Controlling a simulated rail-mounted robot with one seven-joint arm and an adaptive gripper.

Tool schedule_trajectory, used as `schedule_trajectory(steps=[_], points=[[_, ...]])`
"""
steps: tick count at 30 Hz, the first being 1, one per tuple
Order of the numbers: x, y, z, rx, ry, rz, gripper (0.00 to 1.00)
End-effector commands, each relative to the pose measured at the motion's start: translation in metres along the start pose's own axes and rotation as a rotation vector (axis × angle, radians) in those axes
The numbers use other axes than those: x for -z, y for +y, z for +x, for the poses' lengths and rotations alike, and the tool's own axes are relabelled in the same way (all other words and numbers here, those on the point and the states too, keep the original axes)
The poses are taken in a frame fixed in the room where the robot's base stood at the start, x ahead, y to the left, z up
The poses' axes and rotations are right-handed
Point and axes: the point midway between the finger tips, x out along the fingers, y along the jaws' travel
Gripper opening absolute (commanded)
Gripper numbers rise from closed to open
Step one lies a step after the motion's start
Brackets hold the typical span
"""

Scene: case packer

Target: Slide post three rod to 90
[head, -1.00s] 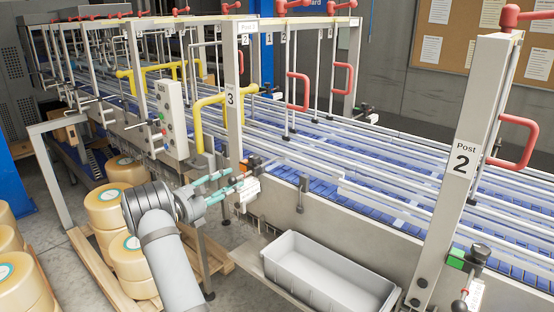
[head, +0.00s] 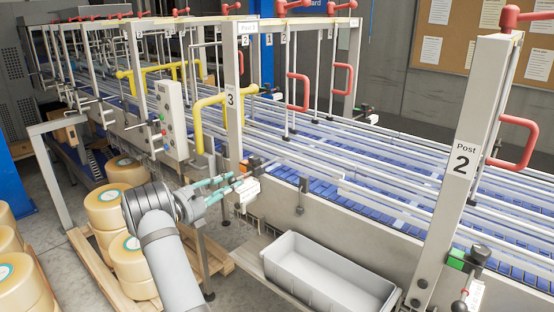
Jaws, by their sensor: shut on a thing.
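Post three (head: 231,130) is a pale upright post with a "3" label, standing at the near side of the conveyor, left of centre. A clamp with an orange block (head: 245,168) and a dark knob sits low on it, with a white tag (head: 249,190) hanging below. My gripper (head: 238,183) reaches in from the left with its teal fingers at this clamp. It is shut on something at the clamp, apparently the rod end. The fingers and tag hide the held part, and any scale on the rod is too small to read.
Long metal guide rails (head: 330,165) run over the blue conveyor (head: 400,212). A grey bin (head: 283,268) stands below, right of my arm. Yellow cheese wheels (head: 104,207) are stacked at left. Post 2 (head: 463,155) with its red handle stands at right. A yellow handle (head: 197,125) is beside post three.

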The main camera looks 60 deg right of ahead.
Motion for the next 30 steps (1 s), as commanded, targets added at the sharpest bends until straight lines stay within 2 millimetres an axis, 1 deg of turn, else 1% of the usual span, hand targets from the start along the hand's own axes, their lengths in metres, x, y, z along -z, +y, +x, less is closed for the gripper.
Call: schedule_trajectory(steps=[11, 30], points=[[0.000, 0.000, -0.002, -0.001, 0.000, 0.000, 0.01], [0.001, 0.000, -0.016, -0.001, 0.001, -0.001, 0.01]])
